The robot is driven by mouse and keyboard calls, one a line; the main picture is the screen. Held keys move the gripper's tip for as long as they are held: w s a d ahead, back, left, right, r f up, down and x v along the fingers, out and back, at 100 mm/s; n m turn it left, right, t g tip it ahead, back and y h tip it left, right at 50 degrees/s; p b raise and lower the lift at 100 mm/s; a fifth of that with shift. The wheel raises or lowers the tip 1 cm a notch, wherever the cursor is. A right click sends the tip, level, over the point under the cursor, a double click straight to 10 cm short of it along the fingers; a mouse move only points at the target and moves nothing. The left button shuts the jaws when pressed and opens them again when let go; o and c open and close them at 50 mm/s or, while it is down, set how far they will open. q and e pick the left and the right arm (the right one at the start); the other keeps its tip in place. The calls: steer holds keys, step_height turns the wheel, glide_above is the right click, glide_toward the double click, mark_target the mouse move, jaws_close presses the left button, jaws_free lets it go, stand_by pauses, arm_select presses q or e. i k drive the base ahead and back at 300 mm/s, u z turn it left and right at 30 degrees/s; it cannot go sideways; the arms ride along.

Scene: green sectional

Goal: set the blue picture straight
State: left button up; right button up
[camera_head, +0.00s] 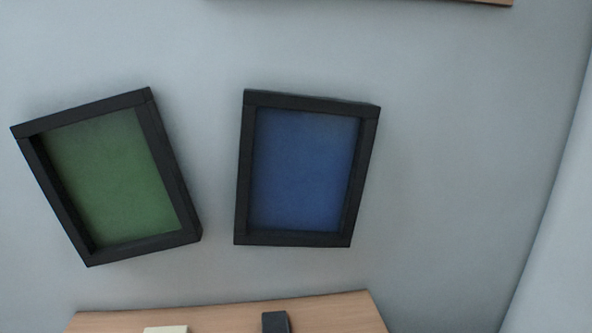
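The blue picture (304,170) hangs on the grey wall near the middle of the head view, in a thick black frame. Its top edge slopes down to the right in the picture, while its bottom edge runs nearly level. It looks slightly turned clockwise, but the slanted view makes the exact tilt hard to tell. Nothing touches or covers it. Neither of my grippers is in view.
A green picture (112,180) in a black frame hangs to the left, clearly tilted counterclockwise. Below is a wooden surface (340,312) with a cream object (166,329) and a dark object (275,322). A wooden edge (480,2) shows above. A wall corner stands right.

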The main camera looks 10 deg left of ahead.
mark_target(305, 160)
steer(key=z, duration=0.15)
steer(key=k, duration=0.45)
steer(key=u, duration=1.45)
steer(key=i, duration=0.55)
steer(key=z, duration=1.35)
